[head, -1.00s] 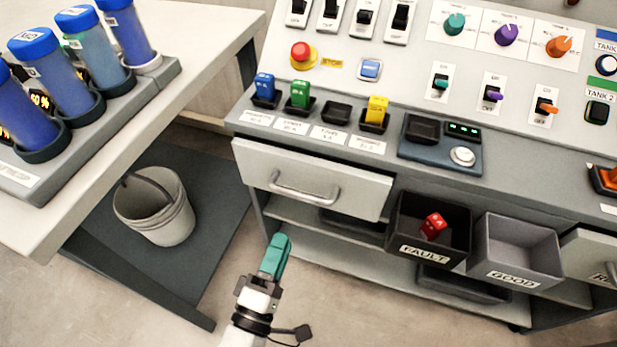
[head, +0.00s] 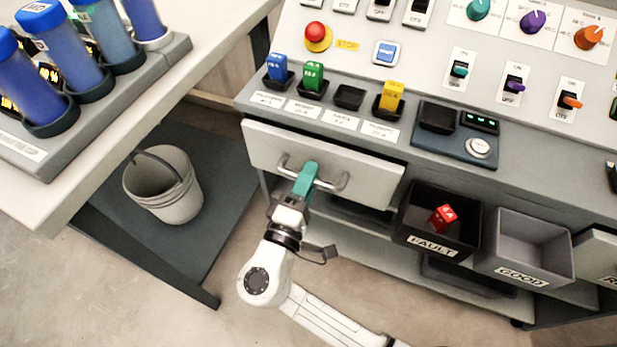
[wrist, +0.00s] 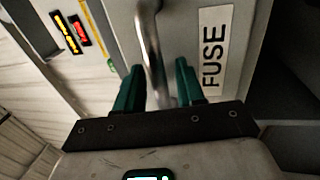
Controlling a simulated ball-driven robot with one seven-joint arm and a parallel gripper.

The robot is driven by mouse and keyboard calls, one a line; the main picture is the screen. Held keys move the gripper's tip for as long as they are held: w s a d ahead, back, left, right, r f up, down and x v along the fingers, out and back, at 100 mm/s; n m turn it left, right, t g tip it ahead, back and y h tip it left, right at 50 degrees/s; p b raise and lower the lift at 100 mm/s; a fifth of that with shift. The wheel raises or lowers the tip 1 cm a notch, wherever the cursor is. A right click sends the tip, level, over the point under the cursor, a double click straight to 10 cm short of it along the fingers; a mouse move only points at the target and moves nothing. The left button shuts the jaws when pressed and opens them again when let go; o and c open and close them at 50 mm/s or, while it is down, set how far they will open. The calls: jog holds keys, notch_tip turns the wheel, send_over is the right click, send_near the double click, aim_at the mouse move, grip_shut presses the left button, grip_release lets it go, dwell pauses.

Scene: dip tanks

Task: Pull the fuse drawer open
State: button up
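The fuse drawer (head: 270,145) has a pale front under the counter and looks shut. In the wrist view its front bears a FUSE label (wrist: 214,58). Its curved metal handle (head: 333,184) also shows in the wrist view (wrist: 148,35). My gripper (head: 309,170), with teal fingers, is at the middle of the handle. In the wrist view the fingers of my gripper (wrist: 158,85) stand apart, one on each side of the handle bar, with a gap beside it. In the head view the fingers hide the middle of the handle.
A dark FAULT bin (head: 470,225) holding a red fuse and a grey GOOD bin (head: 555,253) stand right of the drawer. A bucket (head: 185,205) stands at left below the table with blue tubes.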

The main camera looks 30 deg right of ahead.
grip_shut()
dwell(0.4)
